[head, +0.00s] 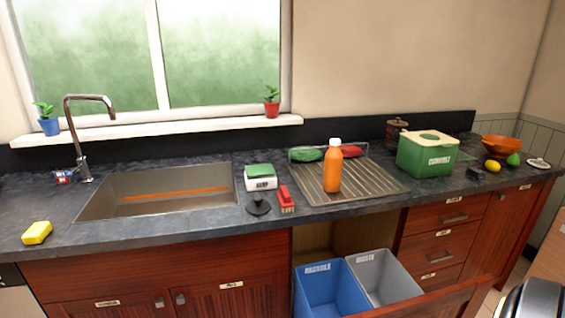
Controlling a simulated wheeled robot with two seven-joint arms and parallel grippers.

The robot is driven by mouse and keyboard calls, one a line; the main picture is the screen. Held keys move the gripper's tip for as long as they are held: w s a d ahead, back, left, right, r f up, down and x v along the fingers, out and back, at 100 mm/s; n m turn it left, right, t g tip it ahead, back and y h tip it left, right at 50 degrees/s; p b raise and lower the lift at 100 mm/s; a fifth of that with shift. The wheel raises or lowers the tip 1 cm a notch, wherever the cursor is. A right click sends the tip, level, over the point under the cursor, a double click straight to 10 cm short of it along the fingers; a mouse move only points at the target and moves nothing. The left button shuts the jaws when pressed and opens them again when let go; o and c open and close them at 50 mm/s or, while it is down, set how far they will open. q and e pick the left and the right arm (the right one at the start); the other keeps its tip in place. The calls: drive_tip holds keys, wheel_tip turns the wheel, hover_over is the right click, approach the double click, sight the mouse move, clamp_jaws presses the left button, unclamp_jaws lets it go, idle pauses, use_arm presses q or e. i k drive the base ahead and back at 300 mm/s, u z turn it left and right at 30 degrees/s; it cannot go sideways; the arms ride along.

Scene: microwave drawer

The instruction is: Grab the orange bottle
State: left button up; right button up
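The orange bottle (333,170) has a white cap and stands upright at the left part of the ribbed metal drying rack (373,184) on the dark counter. Nothing covers it in the head view. Neither of my grippers shows in the head view. A dark, rounded shape is at the bottom right corner; I cannot tell what it is.
The sink (160,191) is left of the rack. A red brush (286,199), black plunger-like item (258,205) and scale (260,178) stand left of the bottle. A green bin (427,154) is to the right. An open drawer holds blue (327,290) and grey (386,278) bins below.

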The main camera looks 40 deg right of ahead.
sight(334, 157)
drive_tip(key=z, duration=0.35)
drive_tip(key=i, duration=1.1)
drive_tip(key=z, duration=0.7)
